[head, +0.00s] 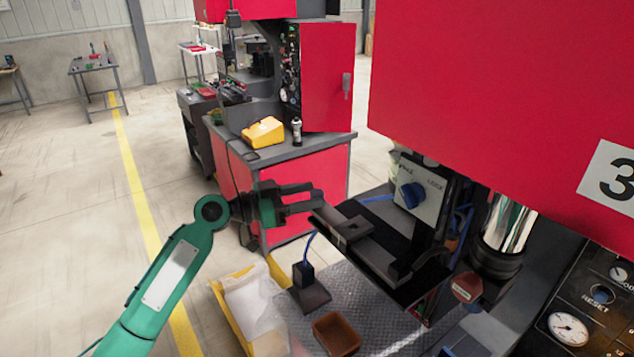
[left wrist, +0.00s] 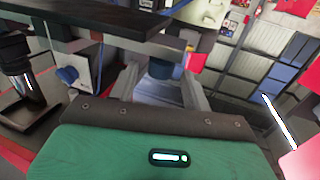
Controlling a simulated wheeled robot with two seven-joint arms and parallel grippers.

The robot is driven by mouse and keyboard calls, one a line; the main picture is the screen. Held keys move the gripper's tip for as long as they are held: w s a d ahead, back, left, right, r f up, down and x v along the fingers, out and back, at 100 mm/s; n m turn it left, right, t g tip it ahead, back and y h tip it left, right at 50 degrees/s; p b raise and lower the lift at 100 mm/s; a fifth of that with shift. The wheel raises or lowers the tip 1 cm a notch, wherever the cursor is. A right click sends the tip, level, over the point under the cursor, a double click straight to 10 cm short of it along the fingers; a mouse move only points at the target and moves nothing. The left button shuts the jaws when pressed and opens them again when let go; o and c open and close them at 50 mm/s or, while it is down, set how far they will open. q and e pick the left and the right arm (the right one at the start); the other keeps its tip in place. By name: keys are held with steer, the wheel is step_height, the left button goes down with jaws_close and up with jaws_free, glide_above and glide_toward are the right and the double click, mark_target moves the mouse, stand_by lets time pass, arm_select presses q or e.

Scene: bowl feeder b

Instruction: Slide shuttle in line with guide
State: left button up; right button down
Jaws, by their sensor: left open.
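My left gripper (head: 316,198) is open, its two dark fingers pointing right, near the left end of a dark flat assembly at the press. In the left wrist view its fingers (left wrist: 160,88) are spread, with nothing clearly held between them. The dark grey slotted bar at the left of the assembly (head: 352,229) looks like the shuttle; it lies on a black plate (head: 405,290), and I cannot clearly separate the shuttle from the guide. The plate's edge shows at upper left in the left wrist view (left wrist: 95,20). My right gripper is not in view.
A switch box with a blue knob (head: 413,195) stands behind the assembly. Below are a black stand with a blue cable (head: 308,288), a brown bin (head: 337,334) and a yellow tray (head: 236,296). A large red panel (head: 500,90) overhangs at right. Open floor lies left.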

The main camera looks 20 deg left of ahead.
arm_select(q)
steer(key=shift+p+x, duration=0.35)
steer(key=shift+x, duration=0.7)
steer(key=shift+w+d, duration=0.2)
steer(key=shift+d, duration=0.05)
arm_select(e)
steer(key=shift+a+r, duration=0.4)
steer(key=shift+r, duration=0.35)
arm_select(q)
steer(key=shift+c, duration=0.2)
